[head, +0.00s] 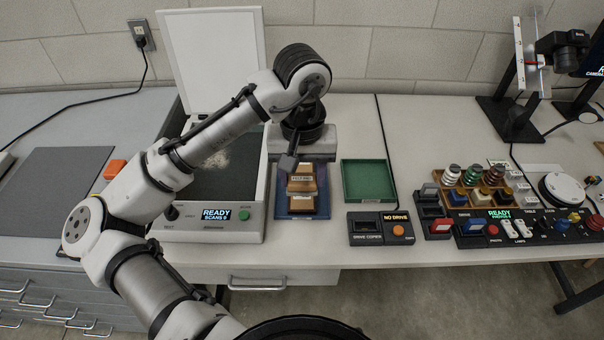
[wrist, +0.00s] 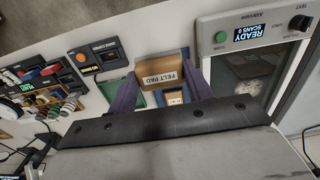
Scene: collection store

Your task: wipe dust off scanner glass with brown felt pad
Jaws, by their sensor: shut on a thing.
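The brown felt pad (head: 301,184), labelled FELT PAD, is gripped between the two fingers of my gripper (head: 300,172); its label also shows in the wrist view (wrist: 160,77). The pad is over a blue tray (head: 283,209), where other brown and pale items partly show beneath it. I cannot tell how far it is above them. The scanner (head: 256,220) stands left of the tray with its lid (head: 212,60) up. A pale dust patch (head: 222,160) lies on the dark scanner glass (head: 215,185), partly behind my arm; it also shows in the wrist view (wrist: 246,88).
The scanner screen reads READY. A green tray (head: 369,181) and a drive copier (head: 380,229) stand right of the blue tray. Farther right is a crowded control panel (head: 500,215). An orange block (head: 115,169) and a grey mat (head: 55,190) lie left of the scanner.

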